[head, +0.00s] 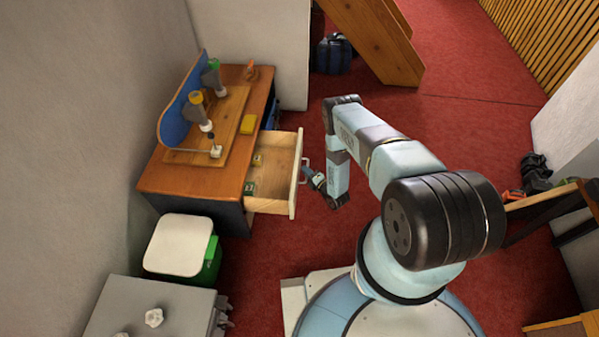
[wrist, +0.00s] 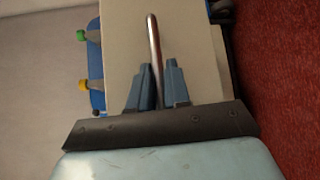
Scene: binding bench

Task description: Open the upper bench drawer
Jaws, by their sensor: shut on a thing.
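The upper bench drawer (head: 296,176) stands pulled out from the wooden bench (head: 188,178) in the head view, and its inside shows. A few small items lie in it. Its pale front fills the middle of the wrist view (wrist: 192,50). The metal drawer handle (wrist: 154,52) runs between my fingers there. My gripper (wrist: 158,82) is shut on this handle, with one blue finger on each side. In the head view my gripper (head: 313,178) is at the handle on the outer face of the drawer front.
A green bin with a white lid (head: 180,245) and a grey cabinet (head: 150,305) stand nearer.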

